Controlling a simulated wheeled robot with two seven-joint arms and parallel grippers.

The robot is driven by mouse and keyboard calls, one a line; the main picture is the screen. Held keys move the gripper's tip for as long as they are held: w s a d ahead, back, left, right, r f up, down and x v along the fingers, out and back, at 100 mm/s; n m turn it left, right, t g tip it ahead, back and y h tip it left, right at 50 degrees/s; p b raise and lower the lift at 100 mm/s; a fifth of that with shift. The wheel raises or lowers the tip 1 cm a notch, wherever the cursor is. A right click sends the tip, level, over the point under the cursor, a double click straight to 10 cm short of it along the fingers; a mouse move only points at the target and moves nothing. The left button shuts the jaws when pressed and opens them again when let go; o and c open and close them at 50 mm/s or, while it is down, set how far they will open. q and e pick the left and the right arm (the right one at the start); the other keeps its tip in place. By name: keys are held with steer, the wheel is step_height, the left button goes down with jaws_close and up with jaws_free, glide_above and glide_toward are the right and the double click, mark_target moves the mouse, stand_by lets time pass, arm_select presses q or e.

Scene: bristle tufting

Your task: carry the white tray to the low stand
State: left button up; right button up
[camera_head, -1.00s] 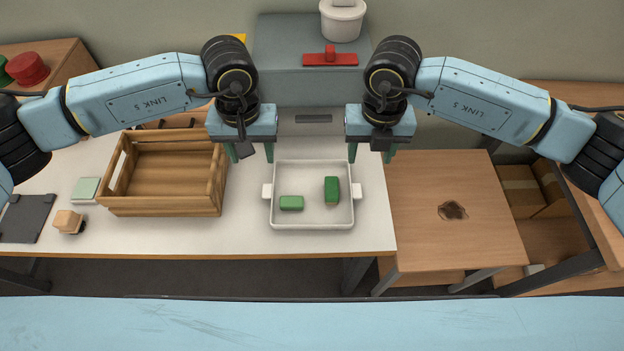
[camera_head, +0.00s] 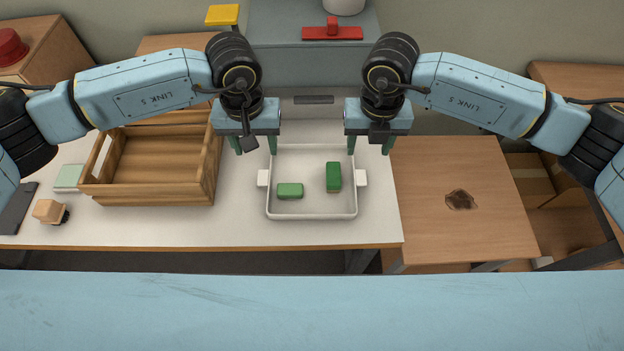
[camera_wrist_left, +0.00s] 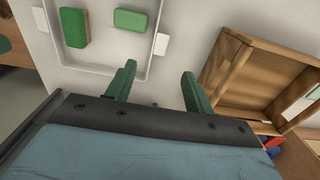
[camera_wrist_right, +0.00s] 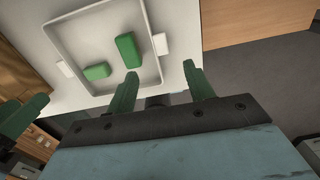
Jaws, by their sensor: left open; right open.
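The white tray (camera_head: 312,213) sits on the white worktable and holds two green blocks, one lying flat (camera_head: 290,190) and one larger (camera_head: 334,176). It has a white handle on its left (camera_head: 263,178) and right (camera_head: 361,178) sides. My left gripper (camera_head: 254,146) is open and empty above the tray's back left corner. My right gripper (camera_head: 369,147) is open and empty above its back right corner. The tray also shows in the left wrist view (camera_wrist_left: 108,72) and the right wrist view (camera_wrist_right: 115,91). The low stand (camera_head: 490,220) is the wooden table to the right, with a dark patch on top.
A wooden crate (camera_head: 152,197) stands left of the tray. A brush-like block (camera_head: 49,211) and a pale green pad (camera_head: 68,178) lie further left. A grey machine (camera_head: 290,65) with a red part (camera_head: 332,32) stands behind. The dark patch (camera_head: 461,200) marks the stand's top.

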mark_target(264, 177)
arm_select(q)
step_height(264, 177, down, 11)
steer(key=shift+f, duration=0.15)
arm_select(e)
step_height(264, 177, down, 11)
steer(key=shift+f, duration=0.15)
arm_select(q)
jaws_close()
arm_select(e)
jaws_close()
